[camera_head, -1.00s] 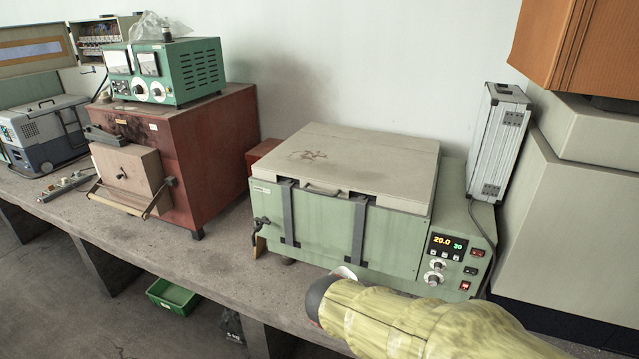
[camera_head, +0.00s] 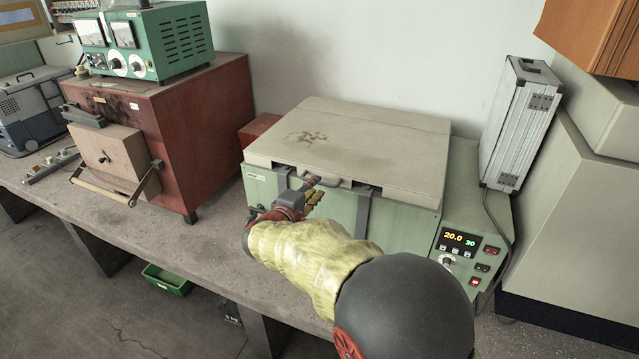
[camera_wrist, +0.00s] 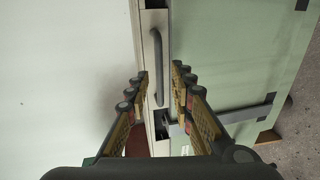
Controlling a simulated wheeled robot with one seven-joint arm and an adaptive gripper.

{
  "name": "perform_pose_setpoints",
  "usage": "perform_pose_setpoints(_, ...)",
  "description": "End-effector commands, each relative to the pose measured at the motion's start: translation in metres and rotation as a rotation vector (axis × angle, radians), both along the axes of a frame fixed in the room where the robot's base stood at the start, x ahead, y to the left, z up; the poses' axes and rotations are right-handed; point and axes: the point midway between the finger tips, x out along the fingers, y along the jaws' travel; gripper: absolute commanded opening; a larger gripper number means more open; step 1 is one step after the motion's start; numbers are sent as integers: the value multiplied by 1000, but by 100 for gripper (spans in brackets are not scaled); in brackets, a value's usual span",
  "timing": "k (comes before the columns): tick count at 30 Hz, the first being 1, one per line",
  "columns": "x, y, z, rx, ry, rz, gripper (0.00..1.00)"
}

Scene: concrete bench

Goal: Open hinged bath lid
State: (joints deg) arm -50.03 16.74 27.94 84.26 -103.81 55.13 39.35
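The bath is a green box (camera_head: 398,224) on the bench with a flat, stained cream lid (camera_head: 370,138) lying shut on top. A dark bar handle (camera_head: 340,184) sits on the lid's front edge; it also shows upright in the wrist view (camera_wrist: 158,60). My gripper (camera_head: 315,188) is at the front of the bath, by the left part of the handle. In the wrist view my gripper (camera_wrist: 160,76) is open, with fingers on both sides of the handle's line and a gap to each. I cannot tell whether the handle lies deep between the fingers.
Dark straps (camera_head: 363,210) run down the bath's front. A control panel (camera_head: 464,245) is on its right, with a silver case (camera_head: 518,125) behind. A red-brown furnace (camera_head: 200,120) stands left, with bare bench (camera_head: 215,235) between. A wall (camera_head: 400,50) rises behind the bath.

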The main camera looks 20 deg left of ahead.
Motion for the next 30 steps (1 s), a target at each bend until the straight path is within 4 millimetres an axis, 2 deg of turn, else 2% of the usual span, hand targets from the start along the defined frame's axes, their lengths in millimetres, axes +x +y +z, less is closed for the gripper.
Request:
perform_pose_setpoints(3,18,-2,-4,0,-1,-2,23)
perform_pose_setpoints(9,36,-3,-7,0,0,-1,23)
perform_pose_setpoints(19,39,-3,-8,0,0,0,23)
perform_pose_setpoints(30,39,-3,-8,0,0,0,2)
